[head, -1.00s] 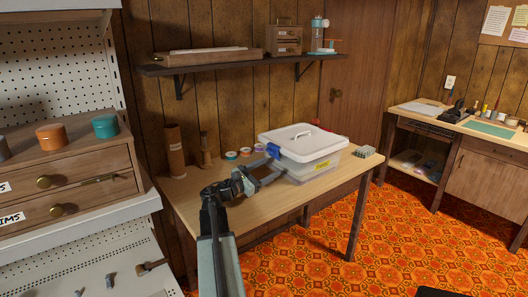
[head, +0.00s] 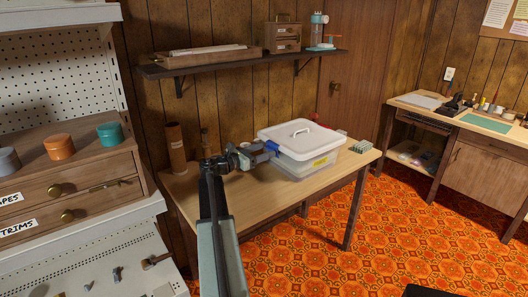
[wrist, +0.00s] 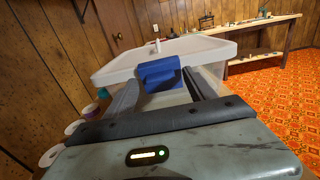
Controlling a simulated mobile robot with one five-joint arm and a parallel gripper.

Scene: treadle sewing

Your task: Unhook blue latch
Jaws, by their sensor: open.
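The blue latch (head: 271,149) is on the left side of a clear plastic box (head: 308,163) with a white lid (head: 300,138). The box stands on the wooden table. In the wrist view the latch (wrist: 160,74) hangs at the lid's near rim, straight ahead between the two fingers. My gripper (wrist: 161,88) is open, with one finger on each side of the latch's lower part. I cannot tell whether the fingers touch it. In the head view my gripper (head: 258,156) reaches the box from the left, level with the latch.
A cardboard tube (head: 175,149) stands at the table's back left. Tape rolls (wrist: 50,156) lie left of the gripper in the wrist view. A small grey-green block (head: 361,146) sits right of the box. A shelf (head: 240,60) hangs above. The table's front left is clear.

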